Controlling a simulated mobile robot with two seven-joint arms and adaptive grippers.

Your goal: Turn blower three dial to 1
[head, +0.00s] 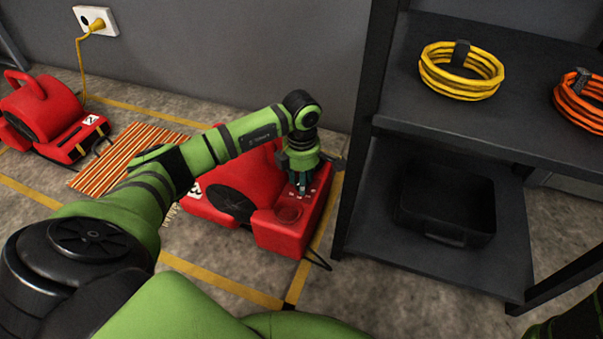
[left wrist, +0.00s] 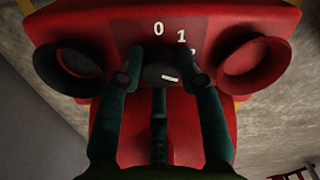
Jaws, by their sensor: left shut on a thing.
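Blower three (head: 283,232) is a red blower on the floor beside the black shelf, with a partly hidden white number plate on its side. My left gripper (head: 303,188) reaches down onto its control panel. In the left wrist view, the gripper's teal fingers (left wrist: 163,80) are shut on both sides of the dark dial (left wrist: 160,71). A short white mark on the dial lies nearly level, right of its middle. White figures 0 and 1 stand above the dial on the panel (left wrist: 130,32); a further figure is mostly hidden by a finger. My right gripper is not in view.
Another red blower (head: 38,112) stands at left, by a striped mat (head: 120,158). A yellow cord runs to a wall socket (head: 96,20). The black shelf (head: 470,262) at right holds a yellow coil (head: 462,84), an orange coil (head: 580,100) and a black tray (head: 446,238).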

